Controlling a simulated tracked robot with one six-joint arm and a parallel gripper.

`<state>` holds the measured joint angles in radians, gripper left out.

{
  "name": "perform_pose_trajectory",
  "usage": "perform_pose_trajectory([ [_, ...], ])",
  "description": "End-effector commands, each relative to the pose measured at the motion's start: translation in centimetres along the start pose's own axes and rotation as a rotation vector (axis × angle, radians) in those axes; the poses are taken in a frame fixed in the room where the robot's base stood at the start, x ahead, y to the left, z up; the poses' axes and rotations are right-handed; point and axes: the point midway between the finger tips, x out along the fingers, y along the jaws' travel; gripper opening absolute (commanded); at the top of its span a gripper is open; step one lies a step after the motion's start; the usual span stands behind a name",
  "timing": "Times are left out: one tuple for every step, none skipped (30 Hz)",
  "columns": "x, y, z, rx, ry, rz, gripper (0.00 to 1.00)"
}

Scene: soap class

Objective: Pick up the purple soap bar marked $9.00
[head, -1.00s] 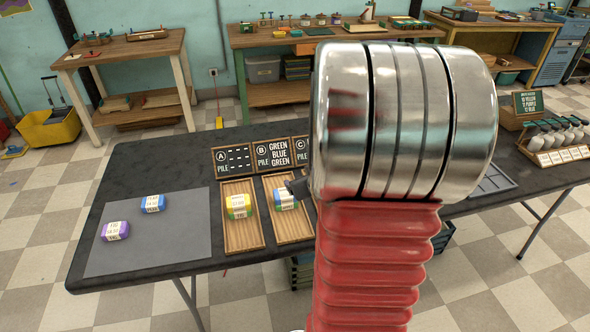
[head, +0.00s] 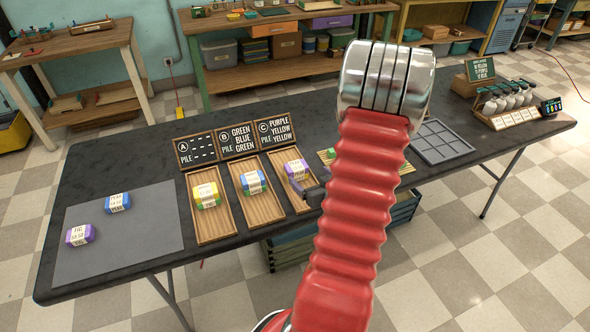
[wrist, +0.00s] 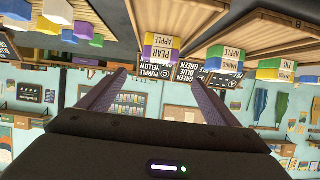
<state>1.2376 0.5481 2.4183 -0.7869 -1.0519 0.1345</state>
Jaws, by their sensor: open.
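A purple soap bar (head: 80,234) with a white label lies on the grey mat at the left. A second bar, purple with some yellow (head: 296,169), lies in the tray under sign C; it also shows in the wrist view (wrist: 162,48), labelled PEAR APPLE. I cannot read a $9.00 price on either bar. My gripper (wrist: 155,82) is open and empty, its two fingers apart, with the tray C bar beyond the tips. In the head view, its dark fingers show beside tray C, and my arm hides part of the table to the right.
A blue bar (head: 118,202) lies on the grey mat (head: 140,245). A yellow-green bar (head: 206,195) is in tray A and a blue-green bar (head: 253,182) in tray B. Signs (head: 237,140) stand behind the trays. A gridded grey tray (head: 440,142) and a bottle rack (head: 505,105) are at right.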

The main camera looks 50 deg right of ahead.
Motion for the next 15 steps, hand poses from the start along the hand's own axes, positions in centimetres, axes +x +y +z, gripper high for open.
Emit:
perform_pose_trajectory([
  [0.0, 0.0, 0.0, 0.000, 0.000, 0.000, 0.84],
  [0.0, 0.0, 0.0, 0.000, 0.000, 0.000, 0.84],
  [0.1, 0.0, 0.0, 0.000, 0.000, 0.000, 0.84],
  [0.2, 0.0, 0.0, 0.000, -0.001, 0.000, 0.84],
  [0.3, 0.0, 0.0, 0.000, -0.001, 0.000, 0.84],
  [0.6, 0.0, 0.0, 0.000, -0.001, 0.000, 0.84],
  [0.8, 0.0, 0.0, 0.000, -0.001, -0.001, 0.84],
  [1.2, 0.0, 0.0, 0.000, -0.001, -0.001, 0.84],
  [1.7, -0.1, 0.0, -0.001, -0.001, -0.002, 0.84],
  [2.1, -0.1, 0.0, -0.001, -0.001, -0.002, 0.84],
  [2.5, -0.1, 0.0, -0.001, -0.001, -0.002, 0.84],
  [3.2, -0.1, 0.1, -0.001, -0.001, -0.002, 0.84],
  [3.6, -0.1, 0.1, -0.001, -0.002, -0.002, 0.84],
  [4.1, -0.1, 0.1, -0.001, -0.002, -0.002, 0.84],
  [4.7, -0.1, 0.1, -0.001, -0.002, -0.002, 0.84],
])
